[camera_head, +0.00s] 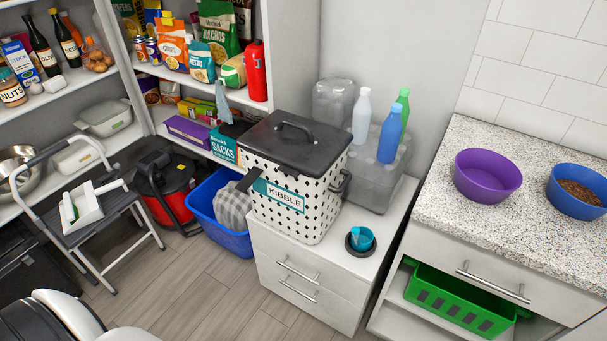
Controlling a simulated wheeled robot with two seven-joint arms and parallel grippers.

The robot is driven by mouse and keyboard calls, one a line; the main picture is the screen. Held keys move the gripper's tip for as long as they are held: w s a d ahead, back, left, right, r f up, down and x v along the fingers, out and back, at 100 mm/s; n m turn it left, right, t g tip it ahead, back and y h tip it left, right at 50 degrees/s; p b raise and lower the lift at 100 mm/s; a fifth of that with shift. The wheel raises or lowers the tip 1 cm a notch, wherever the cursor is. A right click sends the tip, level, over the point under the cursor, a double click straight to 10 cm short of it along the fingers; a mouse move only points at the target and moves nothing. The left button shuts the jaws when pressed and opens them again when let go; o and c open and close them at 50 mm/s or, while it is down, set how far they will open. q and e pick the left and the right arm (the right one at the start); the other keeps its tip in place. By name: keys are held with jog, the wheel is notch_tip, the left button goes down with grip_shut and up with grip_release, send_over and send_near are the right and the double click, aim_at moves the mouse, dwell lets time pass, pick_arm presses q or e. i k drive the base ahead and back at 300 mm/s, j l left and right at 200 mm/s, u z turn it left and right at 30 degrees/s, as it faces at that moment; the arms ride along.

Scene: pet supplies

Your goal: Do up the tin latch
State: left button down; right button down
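The kibble tin (299,219) is white with black diamonds and a teal KIBBLE label. It stands upright on a white drawer cabinet. Its dark grey lid (265,143) with a black top handle sits on top. A dark piece (247,180) juts out at the tin's left side, and another dark bracket (341,184) shows on its right side. I cannot tell for sure which is the latch or how it stands. Neither of my grippers is in view; only a white and black part of me shows at the bottom left.
A dark bowl with a teal scoop (361,239) sits on the cabinet in front of the tin. Bottles (389,134) stand behind it. A blue bin (222,238) and a step stool (105,217) stand left. The counter (520,215) at right holds bowls.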

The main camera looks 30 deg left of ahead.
aim_at(253, 173)
jog(key=i+u, duration=0.15)
jog(key=u, duration=0.2)
jog(key=i+l+u, duration=0.15)
jog(key=u, duration=0.25)
jog(key=i+l+u, duration=0.1)
jog(key=u, duration=0.25)
